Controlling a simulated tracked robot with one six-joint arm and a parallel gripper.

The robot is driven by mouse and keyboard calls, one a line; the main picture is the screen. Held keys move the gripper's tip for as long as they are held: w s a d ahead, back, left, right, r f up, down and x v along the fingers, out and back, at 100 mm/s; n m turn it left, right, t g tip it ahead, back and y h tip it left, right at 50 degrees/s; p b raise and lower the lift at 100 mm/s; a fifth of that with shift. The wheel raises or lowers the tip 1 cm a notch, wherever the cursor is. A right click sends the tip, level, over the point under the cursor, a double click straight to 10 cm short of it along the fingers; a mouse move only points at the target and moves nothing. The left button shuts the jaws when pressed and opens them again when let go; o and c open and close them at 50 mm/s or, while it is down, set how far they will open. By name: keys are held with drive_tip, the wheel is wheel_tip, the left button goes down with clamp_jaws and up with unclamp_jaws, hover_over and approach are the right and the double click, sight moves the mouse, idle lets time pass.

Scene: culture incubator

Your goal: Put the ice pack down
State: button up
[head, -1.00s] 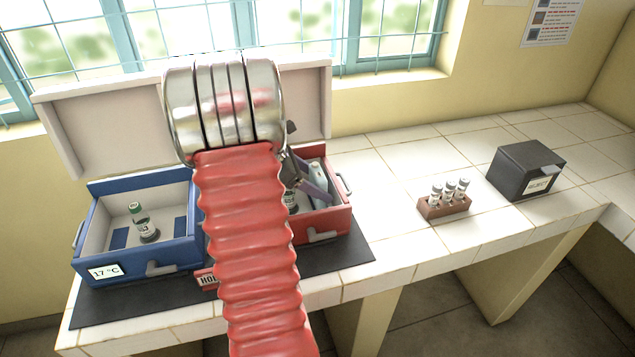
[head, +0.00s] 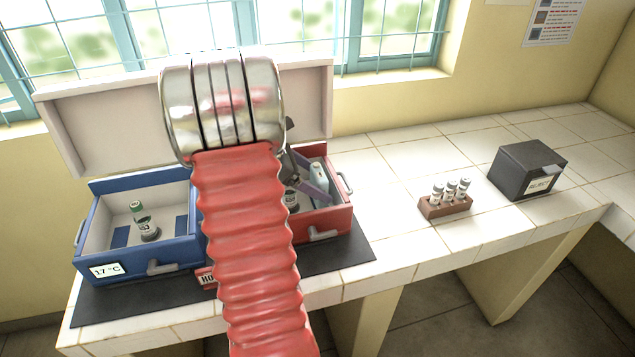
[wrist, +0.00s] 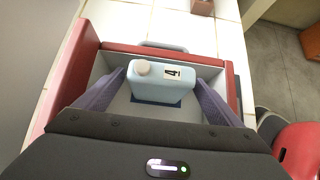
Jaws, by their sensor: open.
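My gripper (wrist: 161,78) is open, with one purple-grey finger on each side of the ice pack and visible gaps between. In the head view my gripper (head: 310,182) reaches down into the red box (head: 330,222).
The blue box (head: 168,255), marked 17 °C, holds a green-capped vial (head: 140,213). A rack (head: 447,207) of vials and a black box (head: 527,172) stand to the right. The tiled counter between boxes and rack is clear.

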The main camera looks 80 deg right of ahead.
drive_tip(key=v, duration=1.1)
idle(0.6)
drive_tip(key=shift+w+a+r, duration=0.1)
drive_tip(key=shift+w+a, duration=0.05)
drive_tip(key=shift+a, duration=0.1)
drive_tip(key=w+a+r+m+t, duration=0.2)
drive_tip(key=w+a+t, duration=0.3)
drive_tip(key=a, duration=0.7)
drive_tip(key=w+a+r+m+t, duration=0.1)
drive_tip(key=w+a+r+t, duration=0.1)
drive_tip(key=w+a, duration=0.75)
drive_tip(key=s+a+m+t+y, duration=0.1)
drive_tip(key=s+a+t+y, duration=0.1)
drive_tip(key=a, duration=1.2)
drive_tip(key=s+a+m+t+y, duration=0.2)
drive_tip(key=a+t, duration=0.2)
drive_tip(key=a, duration=1)
drive_tip(key=shift+s+r+y, duration=0.25)
drive_tip(key=shift+s+y, duration=0.05)
drive_tip(key=shift+s, duration=0.1)
